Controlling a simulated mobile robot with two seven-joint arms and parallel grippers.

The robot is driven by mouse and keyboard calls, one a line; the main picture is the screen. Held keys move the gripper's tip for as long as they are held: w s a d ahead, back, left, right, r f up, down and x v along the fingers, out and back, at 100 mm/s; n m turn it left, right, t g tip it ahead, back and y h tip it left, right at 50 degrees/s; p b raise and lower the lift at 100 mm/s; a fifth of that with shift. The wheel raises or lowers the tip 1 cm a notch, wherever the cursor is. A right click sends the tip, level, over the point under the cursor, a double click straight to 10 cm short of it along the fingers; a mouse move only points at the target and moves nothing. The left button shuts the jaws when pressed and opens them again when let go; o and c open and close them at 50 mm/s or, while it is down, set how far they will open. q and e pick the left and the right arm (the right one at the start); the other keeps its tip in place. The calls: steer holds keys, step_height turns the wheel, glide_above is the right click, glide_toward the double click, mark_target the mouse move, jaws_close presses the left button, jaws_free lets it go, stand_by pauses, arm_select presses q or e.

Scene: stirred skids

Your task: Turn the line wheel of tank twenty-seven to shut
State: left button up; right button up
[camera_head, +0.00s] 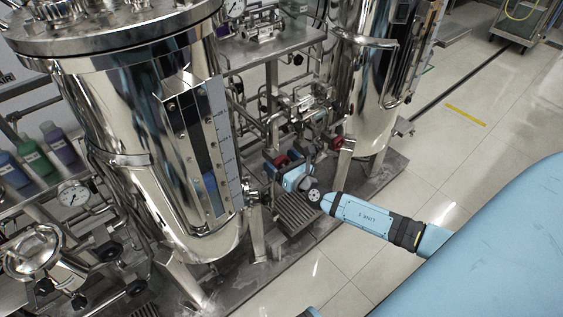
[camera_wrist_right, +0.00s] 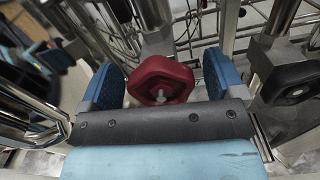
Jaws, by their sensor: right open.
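A red wheel (camera_wrist_right: 165,78) with a pale centre bolt sits on a stem between the two blue pads of my right gripper (camera_wrist_right: 162,70) in the right wrist view. The gripper is open, with a pad on each side of the wheel. A small gap shows on both sides, so I see no firm grip. In the head view my right gripper (camera_head: 291,176) reaches low among the pipes, beside a red part (camera_head: 282,160), largely hidden by the gripper. I cannot read which tank is twenty-seven. My left gripper is not in view.
A large steel tank (camera_head: 130,130) stands left of my right gripper and another tank (camera_head: 365,80) stands behind it. A second red part (camera_head: 337,143) is to the right. A black wheel (camera_wrist_right: 290,84) is close right in the wrist view. Open tiled floor (camera_head: 480,150) lies right.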

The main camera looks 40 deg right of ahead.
steer(key=c, duration=0.9)
